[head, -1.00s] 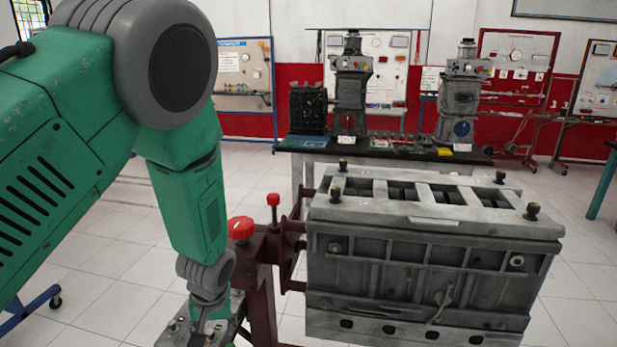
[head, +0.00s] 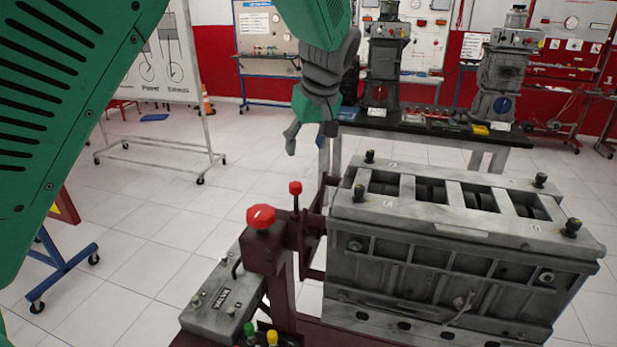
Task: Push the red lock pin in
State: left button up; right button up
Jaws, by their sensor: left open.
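Two red heads show on the dark red engine stand (head: 280,250). One is a thin upright pin with a small red head (head: 295,188). The other is a wide red knob (head: 261,216) on top of the post, nearer to me and to the left. Which is the lock pin I cannot tell for certain; the thin one looks most like a pin. My left gripper (head: 309,142) is open and empty, pointing down, and appears above the thin pin in the picture, clear of both red heads. My right gripper is out of view.
A grey engine block (head: 460,255) fills the right, with black knobs on its top corners. A grey control box (head: 222,300) with green and yellow buttons beside it sits at the lower middle. A black workbench (head: 430,128) with engine models stands behind.

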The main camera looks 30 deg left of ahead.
aim_at(296, 183)
pick_arm(q)
jog(key=p+x, duration=0.1)
jog(key=x, duration=1.2)
jog(key=shift+s+f, duration=0.1)
jog(key=shift+f, duration=0.2)
